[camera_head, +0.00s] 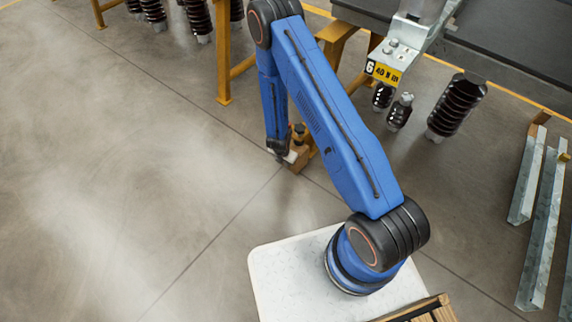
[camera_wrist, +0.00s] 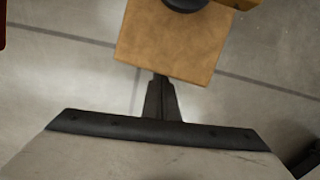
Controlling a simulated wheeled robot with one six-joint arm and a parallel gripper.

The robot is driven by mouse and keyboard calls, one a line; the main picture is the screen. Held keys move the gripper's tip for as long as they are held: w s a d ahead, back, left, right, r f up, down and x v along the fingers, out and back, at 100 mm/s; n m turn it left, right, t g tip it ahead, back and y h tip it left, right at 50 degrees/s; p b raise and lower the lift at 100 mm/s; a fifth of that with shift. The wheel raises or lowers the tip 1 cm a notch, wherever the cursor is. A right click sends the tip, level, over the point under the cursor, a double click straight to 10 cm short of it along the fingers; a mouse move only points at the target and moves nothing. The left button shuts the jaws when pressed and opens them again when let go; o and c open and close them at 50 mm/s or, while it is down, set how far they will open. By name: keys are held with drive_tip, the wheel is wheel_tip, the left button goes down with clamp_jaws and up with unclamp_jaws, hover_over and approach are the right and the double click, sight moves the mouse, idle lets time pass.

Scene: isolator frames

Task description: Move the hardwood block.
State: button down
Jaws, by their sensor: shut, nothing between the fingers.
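A brown wooden block (camera_wrist: 172,42), which looks like the hardwood block, is at the top of the wrist view. A dark round thing (camera_wrist: 185,4) covers part of its upper edge. My gripper (camera_wrist: 160,82) is shut and empty, its fingertips close to the block's near edge; I cannot tell if they touch. In the head view the block (camera_head: 298,161) is low by the frame's legs, just right of my gripper (camera_head: 287,157), with a small dark thing above it. My arm hides part of this area.
An orange frame (camera_head: 223,60) stands behind, with dark ribbed insulators (camera_head: 199,18). A yellow sign (camera_head: 387,74) hangs on a grey bracket at upper right, near more ribbed insulators (camera_head: 456,105). Galvanised steel angles (camera_head: 527,175) lie at the right. The floor at left is clear.

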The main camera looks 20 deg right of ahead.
sight(303, 151)
drive_tip(key=shift+w+d, duration=1.2)
drive_tip(key=shift+d, duration=0.1)
